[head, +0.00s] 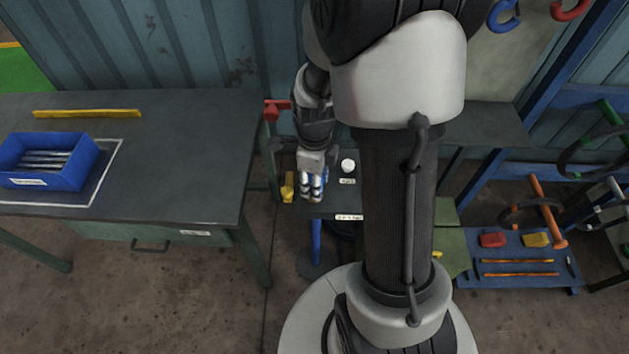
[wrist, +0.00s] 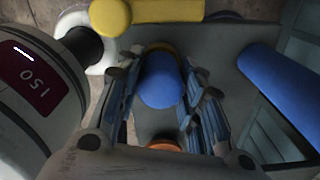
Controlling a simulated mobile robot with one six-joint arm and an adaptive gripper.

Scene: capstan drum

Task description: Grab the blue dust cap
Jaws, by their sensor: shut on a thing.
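The blue dust cap (wrist: 161,80) is a rounded blue piece between the fingers of my gripper (wrist: 160,92) in the wrist view. Both fingers touch its sides, and my gripper is shut on it. In the head view my gripper (head: 312,188) points down over a small dark stand with labels, left of a white round piece (head: 348,165). The cap is hidden behind the fingers there.
A blue cylinder (wrist: 280,90) lies right of the fingers, and a yellow bar (wrist: 165,11) lies beyond them. A workbench (head: 190,150) with a blue bin (head: 75,178) stands left.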

